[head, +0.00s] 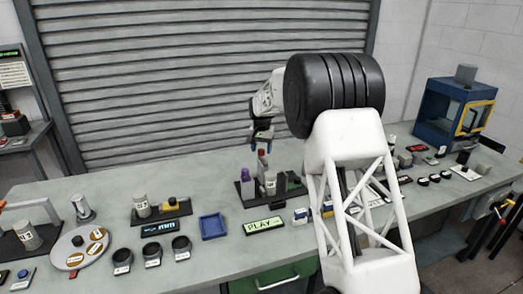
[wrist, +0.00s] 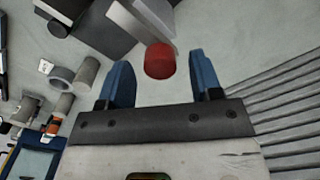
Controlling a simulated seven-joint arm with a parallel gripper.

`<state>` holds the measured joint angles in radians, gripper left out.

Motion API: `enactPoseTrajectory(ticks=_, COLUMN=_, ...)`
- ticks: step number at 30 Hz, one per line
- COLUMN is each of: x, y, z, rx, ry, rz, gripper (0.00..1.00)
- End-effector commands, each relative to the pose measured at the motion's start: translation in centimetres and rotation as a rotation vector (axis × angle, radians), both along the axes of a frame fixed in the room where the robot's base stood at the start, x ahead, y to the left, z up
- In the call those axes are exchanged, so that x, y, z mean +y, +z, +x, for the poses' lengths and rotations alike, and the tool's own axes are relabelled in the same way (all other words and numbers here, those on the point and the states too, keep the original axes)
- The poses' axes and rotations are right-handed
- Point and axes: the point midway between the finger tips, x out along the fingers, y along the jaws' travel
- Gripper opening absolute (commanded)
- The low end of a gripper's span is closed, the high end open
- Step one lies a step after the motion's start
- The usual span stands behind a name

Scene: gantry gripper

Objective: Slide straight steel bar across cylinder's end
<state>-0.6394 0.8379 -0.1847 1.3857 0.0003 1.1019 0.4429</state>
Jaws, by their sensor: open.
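My gripper (wrist: 160,80) is open, its two blue fingers spread apart with nothing held between them. A red cylinder (wrist: 160,61) shows between and beyond the fingertips in the wrist view, its round end visible. In the head view my gripper (head: 262,140) hangs above the back middle of the bench, just over a small red-topped piece (head: 261,154). A pale grey bar-like piece (wrist: 150,14) lies beside a dark block in the wrist view. I cannot tell whether it is the straight steel bar. My arm hides part of the bench.
A dark stand with a purple bottle (head: 245,174) and a pale labelled cylinder (head: 270,183) is close below my gripper. A blue tray (head: 213,227) and a PLAY sign (head: 264,226) lie in front. A blue machine (head: 450,110) stands at right. A shutter (head: 200,80) backs the bench.

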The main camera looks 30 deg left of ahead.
Motion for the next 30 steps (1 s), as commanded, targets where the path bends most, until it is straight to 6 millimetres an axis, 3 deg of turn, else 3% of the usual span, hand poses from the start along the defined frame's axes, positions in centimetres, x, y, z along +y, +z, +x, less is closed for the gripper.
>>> enactPoseTrajectory(ticks=13, x=-0.01, y=-0.75, z=-0.01, rx=0.0, ry=0.0, rz=0.0, gripper=0.57)
enactPoseTrajectory(ticks=24, x=-0.01, y=-0.73, z=-0.01, rx=0.0, ry=0.0, rz=0.0, gripper=0.01)
enactPoseTrajectory(ticks=30, x=-0.09, y=-0.69, z=-0.06, rx=0.0, ry=0.0, rz=0.0, gripper=0.0)
